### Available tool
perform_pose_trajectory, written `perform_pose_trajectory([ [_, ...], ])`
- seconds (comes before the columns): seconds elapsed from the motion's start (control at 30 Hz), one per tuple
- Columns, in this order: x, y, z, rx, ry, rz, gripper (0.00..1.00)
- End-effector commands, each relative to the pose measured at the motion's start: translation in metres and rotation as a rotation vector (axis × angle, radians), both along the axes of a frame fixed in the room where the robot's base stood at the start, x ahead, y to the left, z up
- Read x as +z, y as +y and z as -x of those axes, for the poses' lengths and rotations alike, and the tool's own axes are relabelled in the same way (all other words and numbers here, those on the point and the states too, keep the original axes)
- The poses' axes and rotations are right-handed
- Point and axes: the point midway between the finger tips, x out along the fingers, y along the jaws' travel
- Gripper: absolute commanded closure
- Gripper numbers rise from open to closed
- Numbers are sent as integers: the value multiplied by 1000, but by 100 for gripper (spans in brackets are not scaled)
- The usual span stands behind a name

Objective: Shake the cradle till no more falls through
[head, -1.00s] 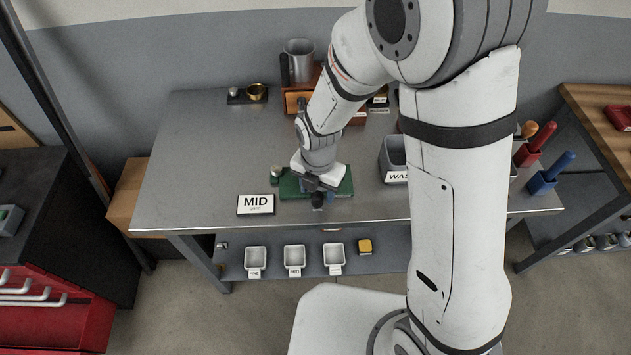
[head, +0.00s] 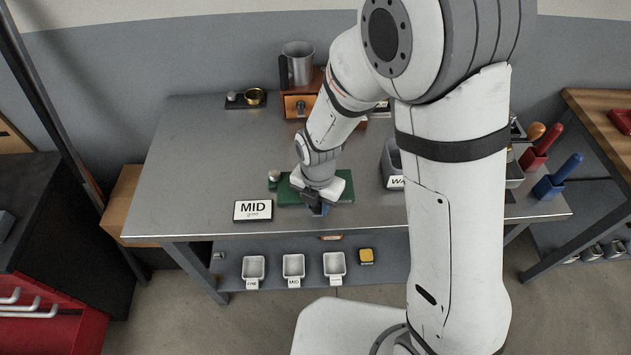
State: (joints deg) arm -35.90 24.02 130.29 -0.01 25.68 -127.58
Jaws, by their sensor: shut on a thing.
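A low green base (head: 342,189) lies near the front of the steel table, with a small silver knob at its left end. I take it to be the cradle's base. My gripper (head: 315,206) points down over its front middle. The gripper is shut on the cradle, but the gripped part is mostly hidden under the fingers and wrist. A small blue patch shows just beside the fingertips. I cannot see any beans or whether anything falls through.
A grey bin (head: 391,165) is partly behind my arm.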

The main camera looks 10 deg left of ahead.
Motion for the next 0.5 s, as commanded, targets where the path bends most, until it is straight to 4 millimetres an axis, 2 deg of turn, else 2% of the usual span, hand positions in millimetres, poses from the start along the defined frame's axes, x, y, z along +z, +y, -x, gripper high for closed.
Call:
perform_pose_trajectory([
  [0.13, 0, 0, 0, 0, 0, 0, 90],
  [0.4, 0, 0, 0, 0, 0, 0, 90],
  [0.5, 0, -6, -1, -1, 0, 0, 90],
])
